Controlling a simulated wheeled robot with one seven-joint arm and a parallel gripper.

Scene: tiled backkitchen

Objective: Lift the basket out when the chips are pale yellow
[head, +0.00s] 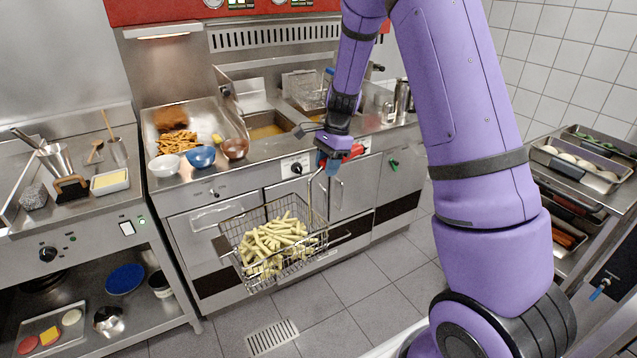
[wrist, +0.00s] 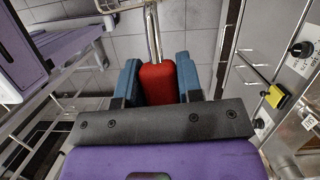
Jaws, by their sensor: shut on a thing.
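The wire frying basket (head: 230,228) hangs in the air in front of the fryer cabinet, above the floor, and holds pale yellow chips (head: 270,243). My gripper (head: 333,160) is shut on the basket's red handle (head: 352,153). In the wrist view the red handle (wrist: 158,84) lies between the blue fingers of my gripper (wrist: 159,76). The basket's mesh is only just visible at the top of that view. The left fryer well (head: 268,130) holds brownish oil and has no basket in it.
A second basket (head: 305,90) sits at the right fryer well. A chip tray with browned food (head: 176,138) is left of the wells, with white (head: 164,165) and blue (head: 201,157) bowls at its front. A tray rack (head: 590,165) stands right. Floor below is clear.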

